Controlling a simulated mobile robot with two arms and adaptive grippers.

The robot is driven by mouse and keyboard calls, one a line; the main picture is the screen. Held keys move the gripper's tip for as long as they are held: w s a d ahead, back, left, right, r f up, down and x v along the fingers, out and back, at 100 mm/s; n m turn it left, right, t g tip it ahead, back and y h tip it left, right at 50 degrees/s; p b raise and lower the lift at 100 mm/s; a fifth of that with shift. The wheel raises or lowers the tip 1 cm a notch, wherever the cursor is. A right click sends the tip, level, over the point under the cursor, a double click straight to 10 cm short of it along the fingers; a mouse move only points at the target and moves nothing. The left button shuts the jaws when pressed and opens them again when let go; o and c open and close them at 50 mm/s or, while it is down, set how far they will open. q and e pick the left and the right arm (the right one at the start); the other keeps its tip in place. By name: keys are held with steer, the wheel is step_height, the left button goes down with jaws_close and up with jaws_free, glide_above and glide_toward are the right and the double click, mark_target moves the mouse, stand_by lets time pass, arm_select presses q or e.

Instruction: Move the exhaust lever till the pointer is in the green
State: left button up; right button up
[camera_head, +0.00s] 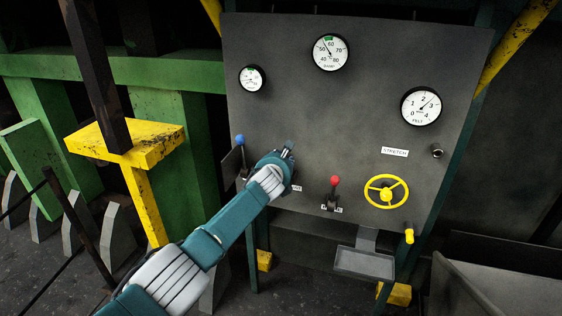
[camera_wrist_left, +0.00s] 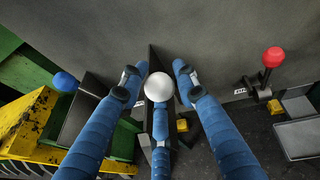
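A dark control panel (camera_head: 360,130) carries several controls. Its top middle gauge (camera_head: 330,52) has a green mark near 60, with the pointer left of it. A small left gauge (camera_head: 251,78) also has a green patch; its pointer is too small to read. My left gripper (camera_head: 287,150) is in front of the panel. In the left wrist view, a white ball knob (camera_wrist_left: 159,86) lies between its spread fingers, with gaps seen at the sides. My arm hides this knob in the head view. Which lever is exhaust is unreadable. My right gripper is not in view.
A blue-knobbed lever (camera_head: 240,141) stands left of my gripper, a red-knobbed lever (camera_head: 335,182) right. A yellow wheel (camera_head: 386,191), a small tray (camera_head: 363,262) and a right gauge (camera_head: 421,106) are farther right. A yellow post (camera_head: 150,190) stands left.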

arm_select(q)
steer(key=shift+o, duration=0.8)
steer(key=shift+d, duration=0.3)
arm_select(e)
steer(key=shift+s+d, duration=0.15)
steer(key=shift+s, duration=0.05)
arm_select(q)
steer(key=shift+a, duration=0.1)
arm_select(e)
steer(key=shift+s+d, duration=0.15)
arm_select(q)
steer(key=shift+s+a+r, duration=0.15)
steer(key=shift+s+r, duration=0.05)
steer(key=shift+s, duration=0.2)
steer(key=v, duration=1.1)
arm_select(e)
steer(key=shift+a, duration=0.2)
arm_select(q)
steer(key=shift+f, duration=0.1)
